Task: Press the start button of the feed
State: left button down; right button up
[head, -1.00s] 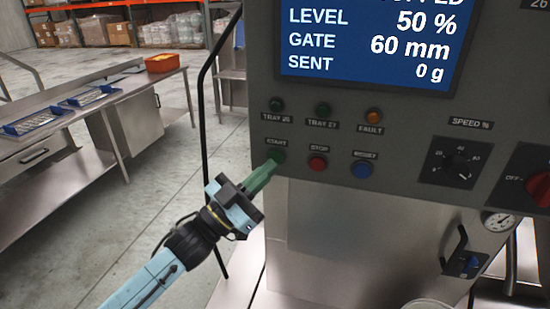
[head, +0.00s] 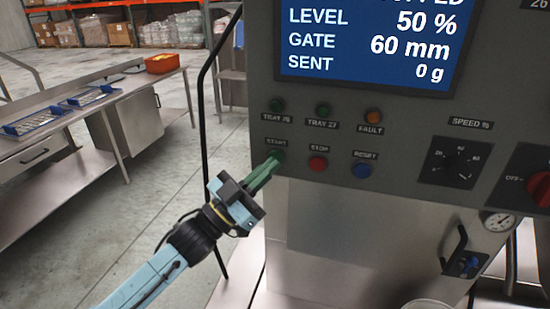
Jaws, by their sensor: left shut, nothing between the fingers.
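The green start button (head: 277,154) sits under the START label on the grey control panel (head: 400,140). My left gripper (head: 273,164) is shut and empty, with its green fingertips at the lower edge of the start button. The fingertips partly cover the button; I cannot tell whether they touch it or whether it is pushed in. The screen (head: 370,45) reads level 50 %, gate 60 mm and sent 0 g. Its top line is cut off, ending in "PED". My right gripper is not in view.
The red stop button (head: 318,163) and blue reset button (head: 362,170) are close to the right. A speed knob (head: 456,167) and red switch (head: 539,189) are farther right. A black upright tube (head: 201,110) stands left of the panel. A steel table (head: 110,105) is at left.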

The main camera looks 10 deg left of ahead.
pick_arm(q)
jog(key=shift+w, duration=0.45)
dwell(0.6)
jog(key=shift+s, duration=0.1)
jog(key=shift+s+p, duration=0.35)
jog(key=shift+s, duration=0.4)
jog(key=s+p, duration=0.2)
jog(key=s, duration=0.3)
jog(key=shift+a, duration=0.1)
dwell(0.3)
dwell(0.5)
